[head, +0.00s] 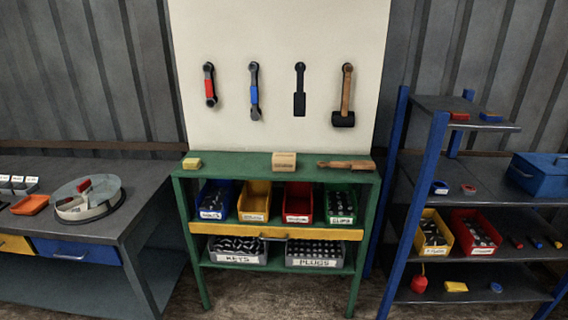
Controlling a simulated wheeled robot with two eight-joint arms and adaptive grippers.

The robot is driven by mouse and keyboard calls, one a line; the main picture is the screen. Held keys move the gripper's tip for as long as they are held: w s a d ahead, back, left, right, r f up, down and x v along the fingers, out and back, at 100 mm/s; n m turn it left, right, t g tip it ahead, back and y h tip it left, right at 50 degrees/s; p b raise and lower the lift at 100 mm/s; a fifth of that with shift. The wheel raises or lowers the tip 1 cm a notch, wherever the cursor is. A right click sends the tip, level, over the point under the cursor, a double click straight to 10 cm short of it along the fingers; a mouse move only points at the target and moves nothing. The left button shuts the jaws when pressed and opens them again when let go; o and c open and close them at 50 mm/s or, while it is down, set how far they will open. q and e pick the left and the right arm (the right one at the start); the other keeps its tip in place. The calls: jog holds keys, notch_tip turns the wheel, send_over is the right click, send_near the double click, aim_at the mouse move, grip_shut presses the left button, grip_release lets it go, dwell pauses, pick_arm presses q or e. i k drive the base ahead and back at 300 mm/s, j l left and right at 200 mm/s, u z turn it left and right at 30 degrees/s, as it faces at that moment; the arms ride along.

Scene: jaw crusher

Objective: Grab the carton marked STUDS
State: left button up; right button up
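A small tan carton (284,162) stands on the green top of the middle bench (235,165), near its centre. Its front seems to carry a marking that is too small to read, so I cannot tell whether it says STUDS. No label that I can read says STUDS. Neither of my grippers is in view.
Below are coloured bins (254,201) and grey bins marked KEYS (237,250) and PLUGS (315,254). Tools hang above. A left table (140,190) and blue-posted shelf (412,190) stand either side.

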aim_at(282, 161)
jog(key=i+j+z, duration=0.5)
jog(key=i+j, duration=0.15)
jog(key=j, duration=0.15)
jog(key=i+j+z, duration=0.2)
jog(key=j, duration=0.3)
jog(key=i, duration=0.1)
